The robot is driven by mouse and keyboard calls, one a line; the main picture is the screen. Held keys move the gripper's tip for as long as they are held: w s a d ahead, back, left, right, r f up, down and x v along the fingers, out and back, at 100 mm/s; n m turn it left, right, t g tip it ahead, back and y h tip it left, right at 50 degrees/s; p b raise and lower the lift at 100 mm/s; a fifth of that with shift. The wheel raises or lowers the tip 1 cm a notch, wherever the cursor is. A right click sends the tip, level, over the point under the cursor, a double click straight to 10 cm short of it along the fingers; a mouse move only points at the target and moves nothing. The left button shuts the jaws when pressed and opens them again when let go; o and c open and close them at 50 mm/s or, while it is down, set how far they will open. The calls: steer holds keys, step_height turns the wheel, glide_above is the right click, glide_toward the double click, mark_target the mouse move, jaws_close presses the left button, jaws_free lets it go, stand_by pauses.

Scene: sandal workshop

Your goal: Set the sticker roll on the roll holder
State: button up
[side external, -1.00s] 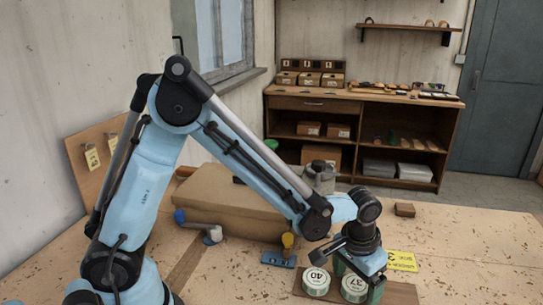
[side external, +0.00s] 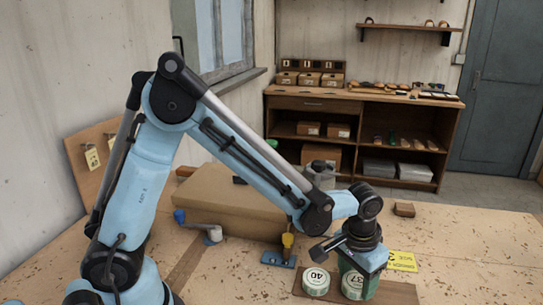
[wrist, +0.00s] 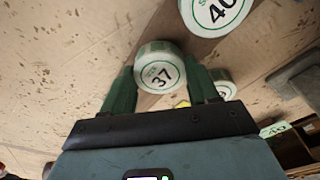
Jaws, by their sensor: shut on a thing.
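A round sticker roll marked 37 (side external: 352,286) sits at the front of the bench, with a white face and a green ring. My gripper (side external: 361,275) points down over it. In the wrist view the roll (wrist: 160,72) is between the two dark green fingers (wrist: 162,85), which are shut on it. I cannot tell whether it is clear of the brown board (side external: 400,294). A small blue stand with a yellow upright part (side external: 278,256) is left of and behind the rolls; it may be the roll holder.
A roll marked 40 (side external: 316,282) lies just left of the held roll. Another roll (wrist: 226,90) is partly hidden by a finger. A yellow card (side external: 402,261) lies to the right. A brown box (side external: 225,207) and a grey piece with a blue knob (side external: 212,234) stand behind.

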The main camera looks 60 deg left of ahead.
mark_target(358, 282)
steer(key=r, duration=0.3)
steer(key=shift+s+d+r, duration=0.15)
steer(key=shift+s+r, duration=0.05)
steer(key=shift+r, duration=0.15)
steer(key=s+d+r, duration=0.6)
steer(key=s+d, duration=0.1)
steer(key=w+a+r, duration=0.1)
steer(key=a+r, duration=0.2)
steer(key=a, duration=0.6)
steer(key=a+r, duration=0.4)
steer(key=a, duration=0.6)
steer(key=w+r, duration=1)
steer(key=r, duration=0.1)
steer(key=shift+n, duration=0.4)
steer(key=w+a+f, duration=0.1)
steer(key=a+f, duration=0.1)
steer(key=a, duration=0.1)
steer(key=w+a+f, duration=0.1)
steer(key=a+f, duration=0.1)
steer(key=a, duration=0.2)
steer(key=w+a+f, duration=0.1)
steer(key=a+f, duration=0.1)
steer(key=a, duration=0.1)
steer(key=shift+w+a+f, duration=0.1)
steer(key=shift+w+a, duration=0.1)
steer(key=shift+f, duration=2.1)
steer(key=shift+f, duration=0.6)
